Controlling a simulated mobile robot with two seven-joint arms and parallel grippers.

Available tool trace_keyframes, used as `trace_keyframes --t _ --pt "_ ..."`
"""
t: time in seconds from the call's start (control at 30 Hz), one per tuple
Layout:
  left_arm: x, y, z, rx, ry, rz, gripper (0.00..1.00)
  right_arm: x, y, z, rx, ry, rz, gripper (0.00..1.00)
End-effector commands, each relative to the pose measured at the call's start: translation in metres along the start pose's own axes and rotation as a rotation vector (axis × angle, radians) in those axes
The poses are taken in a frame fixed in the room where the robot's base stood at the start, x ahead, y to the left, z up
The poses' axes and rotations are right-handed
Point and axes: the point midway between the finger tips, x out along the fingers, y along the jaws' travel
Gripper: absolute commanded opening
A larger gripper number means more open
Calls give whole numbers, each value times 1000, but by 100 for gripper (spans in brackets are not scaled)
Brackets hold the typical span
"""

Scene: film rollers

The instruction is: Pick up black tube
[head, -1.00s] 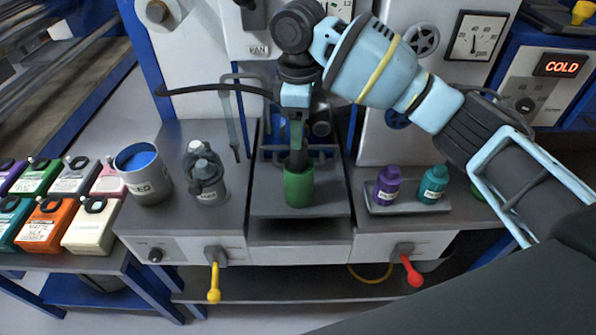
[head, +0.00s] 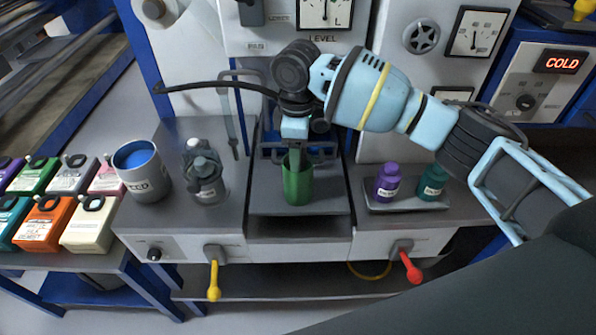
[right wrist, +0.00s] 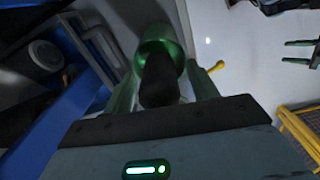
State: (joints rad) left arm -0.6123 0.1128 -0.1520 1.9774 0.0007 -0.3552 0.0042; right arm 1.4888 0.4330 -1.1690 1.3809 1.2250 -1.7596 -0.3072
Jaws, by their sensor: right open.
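The black tube (right wrist: 160,82) stands in a green cup (right wrist: 158,40) in the right wrist view, its dark end facing the camera. In the head view the green cup (head: 298,180) is upright on the grey tray in the middle of the bench; the tube is hidden there by my gripper. My right gripper (head: 297,154) points down directly over the cup. Its open fingers (right wrist: 165,88) lie on either side of the tube, apart from it as far as I can see. Two separated green prongs at the right wrist view's edge look like my left gripper (right wrist: 298,52), open and empty.
A blue-filled mug (head: 144,172) and grey bottles (head: 205,178) stand left of the tray. Purple (head: 388,182) and teal (head: 432,182) bottles stand on the right. The machine panel (head: 290,42) rises behind. Yellow (head: 214,281) and red (head: 411,270) levers stick out in front.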

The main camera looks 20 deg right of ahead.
Motion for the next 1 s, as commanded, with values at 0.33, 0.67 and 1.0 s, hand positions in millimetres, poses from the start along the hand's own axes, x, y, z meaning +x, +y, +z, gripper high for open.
trace_keyframes --t 0.33,0.67,1.0 --pt "0 0 0 1 -1 0 55 0 0 0 0 0 0 19" --pt "-1 -1 0 6 -1 0 55 -5 0 -1 0 2 1 9" --pt "-1 -2 -3 8 6 -1 55 -61 0 -1 -1 5 4 9"
